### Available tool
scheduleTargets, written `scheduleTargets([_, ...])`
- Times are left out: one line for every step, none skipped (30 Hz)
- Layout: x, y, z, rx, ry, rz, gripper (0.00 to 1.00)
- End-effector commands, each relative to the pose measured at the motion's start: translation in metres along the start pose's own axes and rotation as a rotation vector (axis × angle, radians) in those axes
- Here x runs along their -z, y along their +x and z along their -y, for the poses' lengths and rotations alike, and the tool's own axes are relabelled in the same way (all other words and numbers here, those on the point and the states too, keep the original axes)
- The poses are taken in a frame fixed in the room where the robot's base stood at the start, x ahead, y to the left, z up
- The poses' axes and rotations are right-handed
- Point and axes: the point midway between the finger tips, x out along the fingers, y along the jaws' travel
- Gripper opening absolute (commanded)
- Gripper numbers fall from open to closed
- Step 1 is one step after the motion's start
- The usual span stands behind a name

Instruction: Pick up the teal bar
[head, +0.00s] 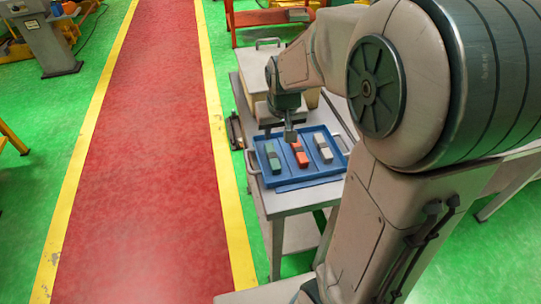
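A blue tray (324,177) lies on the grey cart top. It holds three bars in a row. The left one is a dark green-grey bar (273,160), the closest in colour to teal. The middle one is an orange-red bar (300,156) with a dark band. The right one is a pale grey bar (323,150). My gripper (291,136) points down over the far side of the tray, near the far end of the orange-red bar and right of the green-grey bar. Its fingers are too small to tell whether they are open. No held bar shows.
A pale box with a handle (266,43) stands behind the tray on the cart (287,204). A red rack (272,17) is farther back. A red walkway (145,150) with yellow edges runs clear to the left. My arm hides the cart's right side.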

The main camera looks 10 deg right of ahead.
Motion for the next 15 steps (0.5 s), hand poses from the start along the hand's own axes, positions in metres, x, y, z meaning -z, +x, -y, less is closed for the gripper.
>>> scheduleTargets([-0.001, 0.010, 0.000, -0.001, 0.000, 0.005, 0.36])
scheduleTargets([-0.001, 0.015, 0.000, -0.001, 0.001, 0.006, 0.36])
scheduleTargets([-0.002, 0.023, 0.000, -0.001, 0.000, 0.006, 0.36])
scheduleTargets([-0.002, 0.029, 0.000, -0.001, 0.000, 0.006, 0.36])
scheduleTargets([-0.002, 0.035, 0.001, -0.001, -0.001, 0.006, 0.36])
scheduleTargets([-0.002, 0.042, 0.001, -0.001, 0.000, 0.006, 0.36])
scheduleTargets([-0.002, 0.047, 0.001, -0.001, 0.000, 0.006, 0.36])
scheduleTargets([-0.002, 0.052, 0.001, -0.001, 0.000, 0.005, 0.36])
scheduleTargets([-0.002, 0.057, 0.001, 0.000, -0.001, 0.005, 0.36])
scheduleTargets([-0.002, 0.061, 0.001, 0.000, -0.001, 0.004, 0.36])
scheduleTargets([-0.002, 0.064, 0.001, 0.000, -0.001, 0.003, 0.36])
scheduleTargets([-0.002, 0.067, 0.001, 0.000, -0.001, 0.003, 0.36])
scheduleTargets([-0.002, 0.069, 0.001, 0.000, -0.001, 0.003, 0.36])
scheduleTargets([-0.001, 0.071, 0.001, 0.000, -0.001, 0.002, 0.36])
scheduleTargets([-0.001, 0.072, 0.001, 0.000, -0.001, 0.001, 0.36])
